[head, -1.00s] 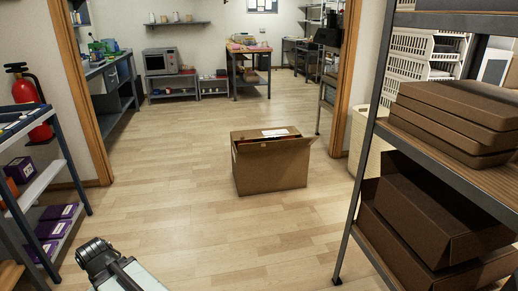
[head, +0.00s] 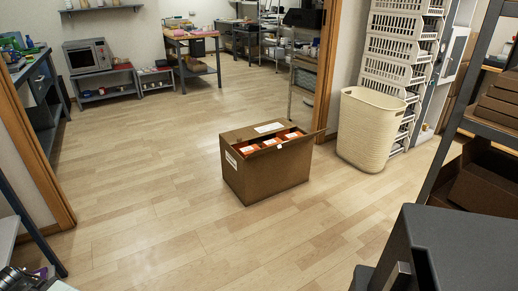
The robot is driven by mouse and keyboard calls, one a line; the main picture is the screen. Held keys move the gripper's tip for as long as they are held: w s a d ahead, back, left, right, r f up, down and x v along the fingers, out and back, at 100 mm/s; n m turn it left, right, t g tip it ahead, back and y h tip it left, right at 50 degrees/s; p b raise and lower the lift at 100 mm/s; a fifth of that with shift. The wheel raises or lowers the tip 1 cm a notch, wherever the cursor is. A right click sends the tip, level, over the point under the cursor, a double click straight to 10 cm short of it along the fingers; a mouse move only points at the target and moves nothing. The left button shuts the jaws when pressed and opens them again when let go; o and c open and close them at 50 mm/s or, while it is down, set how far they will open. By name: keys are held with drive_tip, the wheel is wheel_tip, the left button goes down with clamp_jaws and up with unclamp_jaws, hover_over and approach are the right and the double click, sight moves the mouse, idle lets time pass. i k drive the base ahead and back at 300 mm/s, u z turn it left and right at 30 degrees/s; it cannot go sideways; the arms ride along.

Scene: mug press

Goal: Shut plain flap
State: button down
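A brown cardboard box (head: 265,178) stands on the wood floor in the middle of the head view. Its far flap, bearing a white label (head: 268,127), lies about flat over the back of the top. The near flap, which looks plain (head: 307,138), is open and juts outward along the near right edge. Between the flaps, orange packs (head: 271,142) with white labels show inside. Part of my arm shows at the bottom left corner, well away from the box. My gripper's fingers cannot be seen.
A cream basket (head: 367,130) stands right of the box, with white stacked crates (head: 398,50) behind it. Door frames (head: 38,150) flank the opening. A shelf of brown boxes (head: 490,180) is at the right. A dark grey block fills the bottom right. Floor around the box is clear.

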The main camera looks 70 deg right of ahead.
sight(280, 146)
drive_tip(key=u, duration=0.25)
drive_tip(key=i, duration=0.15)
drive_tip(key=z, duration=2.2)
drive_tip(key=i, duration=1.5)
drive_tip(key=u, duration=0.1)
